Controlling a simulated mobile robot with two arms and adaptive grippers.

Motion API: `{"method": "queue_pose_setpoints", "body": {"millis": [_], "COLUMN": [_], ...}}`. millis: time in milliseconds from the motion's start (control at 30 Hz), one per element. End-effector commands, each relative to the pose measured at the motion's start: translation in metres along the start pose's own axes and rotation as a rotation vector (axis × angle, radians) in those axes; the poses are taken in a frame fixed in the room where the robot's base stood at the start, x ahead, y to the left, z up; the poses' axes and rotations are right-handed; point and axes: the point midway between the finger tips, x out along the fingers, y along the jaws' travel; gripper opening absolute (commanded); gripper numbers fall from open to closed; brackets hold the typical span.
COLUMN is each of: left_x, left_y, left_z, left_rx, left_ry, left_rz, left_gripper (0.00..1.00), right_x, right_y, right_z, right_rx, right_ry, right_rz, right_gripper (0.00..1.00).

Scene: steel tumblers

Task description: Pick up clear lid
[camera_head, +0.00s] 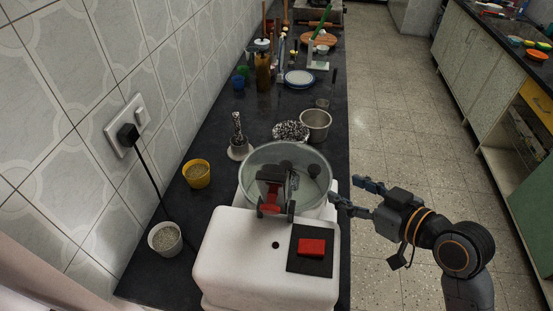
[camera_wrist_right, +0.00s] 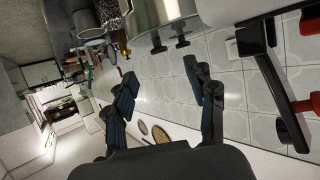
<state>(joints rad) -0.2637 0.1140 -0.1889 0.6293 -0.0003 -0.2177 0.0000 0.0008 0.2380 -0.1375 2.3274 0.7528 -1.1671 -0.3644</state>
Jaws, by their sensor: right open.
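The clear lid (camera_head: 312,160) is a round, see-through cover on top of a white appliance (camera_head: 235,255) in the head view. A black and red clamp piece (camera_head: 270,200) lies across its front part. Dark shapes show through the lid. My right gripper (camera_head: 346,190) is just right of the lid, its open fingers pointing left toward the rim; no contact can be made out. In the right wrist view, the open fingers (camera_wrist_right: 161,75) hold nothing between them. Black and red clamp parts (camera_wrist_right: 260,65) show at the right there. My left gripper is not in view.
A red switch (camera_head: 311,247) is on the appliance. A steel pot (camera_head: 316,121) stands behind the lid. A yellow cup (camera_head: 196,174) and a white cup (camera_head: 165,239) stand left, near the tiled wall. Open floor (camera_head: 395,125) lies right of the dark counter.

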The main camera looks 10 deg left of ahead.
Motion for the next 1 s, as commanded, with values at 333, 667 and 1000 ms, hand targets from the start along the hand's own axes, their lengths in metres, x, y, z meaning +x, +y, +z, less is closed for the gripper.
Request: {"method": "queue_pose_setpoints", "body": {"millis": [333,667,1000], "left_x": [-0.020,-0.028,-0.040], "left_y": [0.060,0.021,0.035], "left_z": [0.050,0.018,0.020], "left_rx": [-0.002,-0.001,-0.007], "left_ry": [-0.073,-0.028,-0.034], "left_rz": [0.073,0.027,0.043], "left_gripper": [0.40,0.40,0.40], "right_x": [0.065,0.091,0.127], "right_y": [0.000,0.002,0.004], "right_z": [-0.002,-0.009,-0.010], "right_rx": [0.005,0.005,0.002], "right_ry": [0.001,0.001,0.000], "right_rz": [-0.002,-0.001,0.000], "right_gripper": [0.56,0.56,0.56]}}
